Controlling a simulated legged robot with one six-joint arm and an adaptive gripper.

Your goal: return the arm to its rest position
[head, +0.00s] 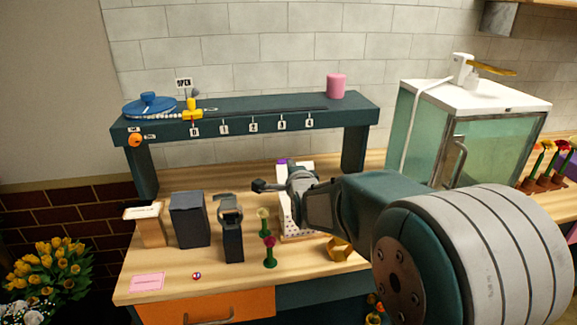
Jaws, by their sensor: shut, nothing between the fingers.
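My arm (375,208) reaches in from the right in the head view, over the wooden counter. My gripper (259,186) is at its left end, pointing left, shut and empty. It shows above the counter, in front of a white dotted panel (290,228) that it partly hides. I cannot tell its exact height. It appears apart from the dark shelf behind it.
A dark shelf (270,116) with a blue disc, a slider scale and a pink cylinder (336,86) stands behind. Dark blocks (190,222), two small flowers (270,252) and a gold ring (340,249) stand on the counter (205,270). A glass cabinet (475,125) is at right.

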